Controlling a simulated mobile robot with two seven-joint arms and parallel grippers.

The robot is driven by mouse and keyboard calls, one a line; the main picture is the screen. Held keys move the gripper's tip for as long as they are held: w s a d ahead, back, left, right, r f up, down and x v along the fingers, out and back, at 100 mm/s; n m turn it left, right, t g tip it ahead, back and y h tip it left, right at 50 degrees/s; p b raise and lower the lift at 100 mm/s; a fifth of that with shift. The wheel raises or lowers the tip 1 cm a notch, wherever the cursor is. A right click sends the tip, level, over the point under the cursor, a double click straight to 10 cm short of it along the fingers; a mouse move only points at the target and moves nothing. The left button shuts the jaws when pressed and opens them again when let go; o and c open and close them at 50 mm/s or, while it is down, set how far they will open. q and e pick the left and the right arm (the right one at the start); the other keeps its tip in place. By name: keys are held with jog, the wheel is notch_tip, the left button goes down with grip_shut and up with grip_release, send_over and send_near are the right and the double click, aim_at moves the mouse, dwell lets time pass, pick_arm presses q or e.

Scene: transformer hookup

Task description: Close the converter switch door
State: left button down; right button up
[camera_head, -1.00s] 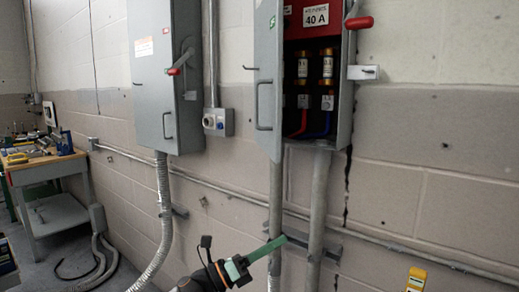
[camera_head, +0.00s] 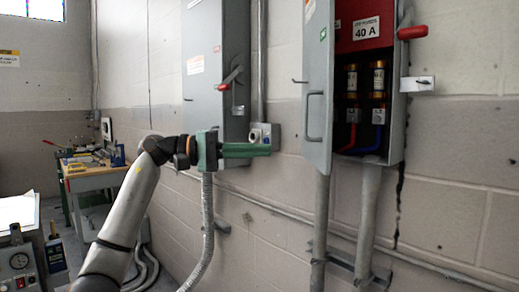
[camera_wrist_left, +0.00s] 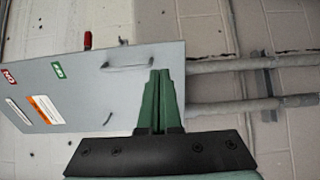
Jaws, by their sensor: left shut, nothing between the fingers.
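The converter switch box (camera_head: 398,120) is on the wall at the right in the head view. Its grey door (camera_head: 318,95) stands open, swung out to the left, with a handle (camera_head: 313,115) on its face. Fuses and red and blue cables show inside. My left gripper (camera_head: 268,150) is shut and empty, pointing right, in front of the wall and left of the door in the picture. In the left wrist view the shut fingers (camera_wrist_left: 160,74) overlap the lower edge of the grey door (camera_wrist_left: 95,85), near its handle (camera_wrist_left: 130,61). Contact cannot be told. My right gripper is out of view.
A second grey switch box (camera_head: 215,70) with a red-tipped lever hangs to the left, door shut. A small socket box (camera_head: 262,134) sits behind my fingers. Conduits (camera_head: 320,220) run down below the boxes. A workbench (camera_head: 95,180) stands at the left.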

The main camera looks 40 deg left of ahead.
aim_at(324, 150)
pick_arm(q)
jog(key=p+x, duration=0.2)
jog(key=x, duration=0.8)
jog(key=shift+s, duration=0.1)
jog(key=shift+w+d, duration=0.3)
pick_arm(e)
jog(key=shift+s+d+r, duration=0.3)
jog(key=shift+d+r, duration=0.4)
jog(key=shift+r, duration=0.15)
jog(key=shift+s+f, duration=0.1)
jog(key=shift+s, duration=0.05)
pick_arm(q)
jog(key=shift+w+d, duration=0.1)
